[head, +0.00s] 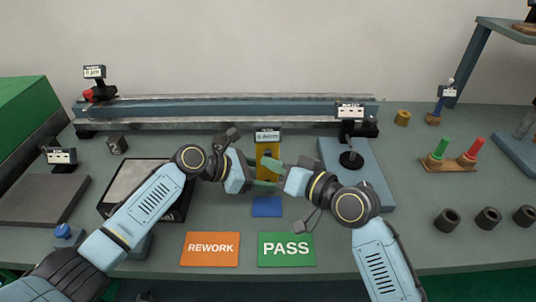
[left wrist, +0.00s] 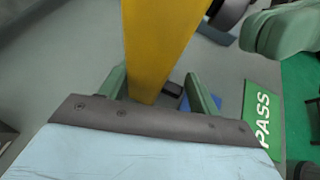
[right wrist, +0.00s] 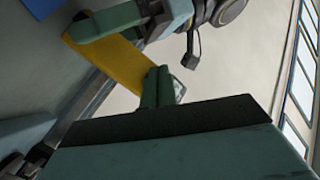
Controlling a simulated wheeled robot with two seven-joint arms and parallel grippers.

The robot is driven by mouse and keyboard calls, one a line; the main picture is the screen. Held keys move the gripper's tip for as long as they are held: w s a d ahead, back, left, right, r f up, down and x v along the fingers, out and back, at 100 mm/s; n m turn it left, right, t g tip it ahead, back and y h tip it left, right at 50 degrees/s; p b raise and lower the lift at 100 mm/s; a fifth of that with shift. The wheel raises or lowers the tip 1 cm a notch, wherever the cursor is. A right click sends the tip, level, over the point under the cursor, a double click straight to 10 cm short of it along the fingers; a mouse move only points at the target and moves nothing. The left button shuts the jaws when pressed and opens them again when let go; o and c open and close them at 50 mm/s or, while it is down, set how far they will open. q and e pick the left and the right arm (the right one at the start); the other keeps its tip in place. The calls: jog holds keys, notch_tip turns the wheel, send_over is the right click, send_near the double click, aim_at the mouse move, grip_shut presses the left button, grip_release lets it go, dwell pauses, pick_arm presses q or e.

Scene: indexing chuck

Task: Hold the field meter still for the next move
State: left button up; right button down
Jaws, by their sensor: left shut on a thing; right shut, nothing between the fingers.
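The field meter (head: 268,152) is a yellow, upright body with a dark labelled top, near the middle of the bench in the head view. My left gripper (head: 261,178) is shut on it. In the left wrist view the yellow body (left wrist: 158,40) stands between the two green fingers (left wrist: 157,88). My right gripper (head: 274,165) is close by on the right side, shut and empty. In the right wrist view its fingers (right wrist: 158,86) are together beside the yellow body (right wrist: 115,60); whether they touch it I cannot tell.
A blue pad (head: 267,207) lies in front of the meter, with orange REWORK (head: 210,249) and green PASS (head: 287,249) mats nearer the edge. A long rail (head: 230,108) runs behind. Dark rings (head: 488,217) stand right.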

jog(key=shift+w, duration=0.5)
dwell(0.7)
jog(key=shift+s, duration=0.95)
jog(key=s, duration=0.5)
jog(key=shift+d, duration=0.1)
dwell(0.7)
pick_arm(q)
jog(key=o, duration=0.8)
jog(key=shift+o, duration=0.2)
